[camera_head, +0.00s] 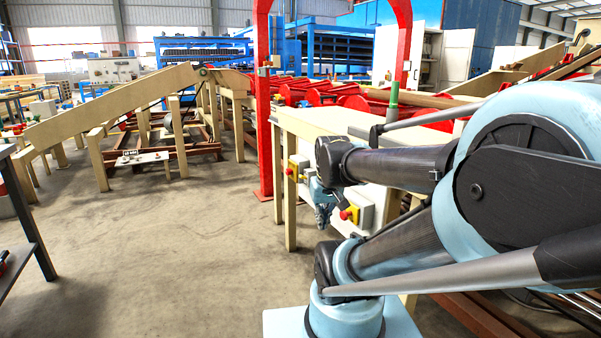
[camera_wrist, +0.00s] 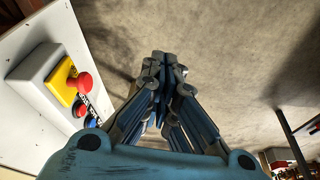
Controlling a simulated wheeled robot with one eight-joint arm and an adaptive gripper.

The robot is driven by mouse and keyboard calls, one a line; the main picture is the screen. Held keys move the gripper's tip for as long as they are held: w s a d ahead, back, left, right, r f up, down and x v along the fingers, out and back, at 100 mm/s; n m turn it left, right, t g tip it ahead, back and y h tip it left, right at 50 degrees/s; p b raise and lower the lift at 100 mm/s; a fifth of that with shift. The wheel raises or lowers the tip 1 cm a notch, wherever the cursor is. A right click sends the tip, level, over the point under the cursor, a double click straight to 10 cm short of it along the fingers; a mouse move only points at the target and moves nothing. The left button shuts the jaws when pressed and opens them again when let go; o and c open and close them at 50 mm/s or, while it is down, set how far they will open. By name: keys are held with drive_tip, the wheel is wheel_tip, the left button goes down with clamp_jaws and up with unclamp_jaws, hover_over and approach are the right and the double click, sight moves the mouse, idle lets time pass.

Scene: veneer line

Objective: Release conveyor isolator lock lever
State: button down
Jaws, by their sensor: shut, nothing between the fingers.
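A grey control box (camera_wrist: 40,85) on a pale panel is at the left of the wrist view. It carries a yellow plate (camera_wrist: 62,82) with a red knob (camera_wrist: 84,82), and small red and blue buttons beside it. In the head view, a box (camera_head: 362,208) with a red knob (camera_head: 346,214) on yellow is on the cream machine's side. I cannot make out a distinct lock lever. My gripper (camera_wrist: 165,60) is shut and empty, apart from the knob and to its right in the wrist view. In the head view my gripper (camera_head: 323,214) hangs beside the box, partly hidden by my arm.
A second yellow-and-red control (camera_head: 294,169) is farther along the cream machine (camera_head: 300,122). A red frame (camera_head: 264,100) stands behind it. A dark table (camera_head: 30,215) edges the left. The concrete floor (camera_head: 170,260) between is clear.

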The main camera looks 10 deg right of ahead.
drive_tip(key=w+r+n+t, duration=0.2)
drive_tip(key=w+r+t, duration=0.1)
drive_tip(key=w, duration=1.8)
drive_tip(key=w+r+n+t, duration=0.1)
drive_tip(key=w+r+t, duration=0.2)
drive_tip(key=w, duration=1.7)
wheel_tip(320, 180, up, 2)
drive_tip(key=shift+w+r+n+y, duration=0.1)
drive_tip(key=shift+w+n+y, duration=0.2)
drive_tip(key=shift+w+n, duration=0.1)
drive_tip(key=shift+s, duration=0.1)
hover_over(303, 177)
drive_tip(key=a, duration=0.2)
wheel_tip(303, 177, down, 9)
drive_tip(key=shift+w+d+f, duration=0.15)
drive_tip(key=shift+d+f, duration=0.05)
drive_tip(key=shift+f, duration=0.3)
drive_tip(key=shift+w+d+f, duration=0.15)
drive_tip(key=shift+f, duration=0.3)
